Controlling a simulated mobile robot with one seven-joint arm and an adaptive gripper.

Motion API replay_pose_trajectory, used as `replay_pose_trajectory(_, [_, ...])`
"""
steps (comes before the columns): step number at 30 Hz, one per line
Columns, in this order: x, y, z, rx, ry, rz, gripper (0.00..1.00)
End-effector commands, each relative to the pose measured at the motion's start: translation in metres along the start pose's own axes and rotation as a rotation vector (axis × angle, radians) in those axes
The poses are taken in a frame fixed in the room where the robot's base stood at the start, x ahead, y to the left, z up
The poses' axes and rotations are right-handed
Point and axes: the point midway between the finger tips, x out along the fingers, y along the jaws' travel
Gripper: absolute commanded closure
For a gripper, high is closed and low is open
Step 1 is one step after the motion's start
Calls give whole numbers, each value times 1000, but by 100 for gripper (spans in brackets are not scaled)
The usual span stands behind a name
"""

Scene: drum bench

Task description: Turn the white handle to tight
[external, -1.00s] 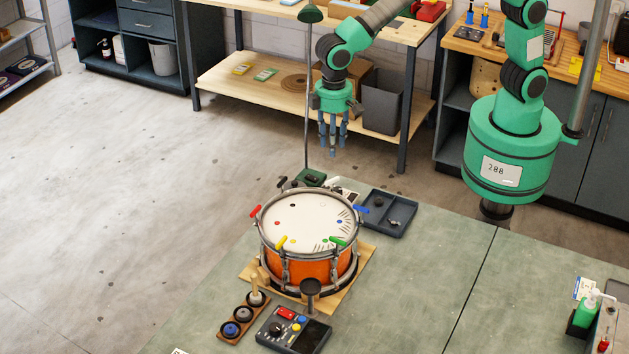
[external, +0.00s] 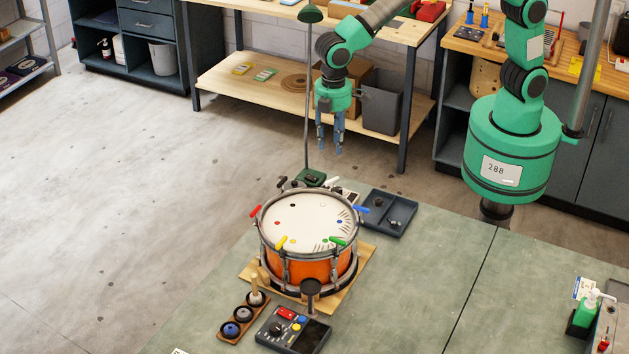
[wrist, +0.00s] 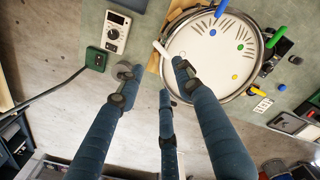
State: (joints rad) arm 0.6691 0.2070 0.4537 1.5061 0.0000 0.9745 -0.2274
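The orange drum (external: 304,268) sits on a wooden board, with coloured handles around its rim. The white handle (external: 335,183) is at the drum's far side, partly hidden in the external view. In the wrist view the white handle (wrist: 161,49) sticks out from the rim at the drum's left edge, close beside one fingertip in the picture. My gripper (external: 330,147) hangs fingers-down beyond the drum, above and apart from it. In the wrist view its three fingers (wrist: 155,84) are spread and empty. The tight mark for the white handle cannot be made out.
A green lamp base with a tall pole (external: 307,130) stands behind the drum, near my gripper. A meter (wrist: 116,33) lies beside the drum. A dark tray (external: 388,212) is to the drum's right. The bench top at right is mostly clear.

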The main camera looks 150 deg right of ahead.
Motion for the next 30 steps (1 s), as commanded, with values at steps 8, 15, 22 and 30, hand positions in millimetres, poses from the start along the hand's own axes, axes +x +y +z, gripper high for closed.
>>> replay_pose_trajectory(8, [14,0,1,1,-3,-1,65])
replay_pose_trajectory(15, [43,0,1,1,-2,-1,65])
replay_pose_trajectory(22, [81,0,1,1,-4,-1,65])
replay_pose_trajectory(30, [119,0,1,1,-2,-1,65])
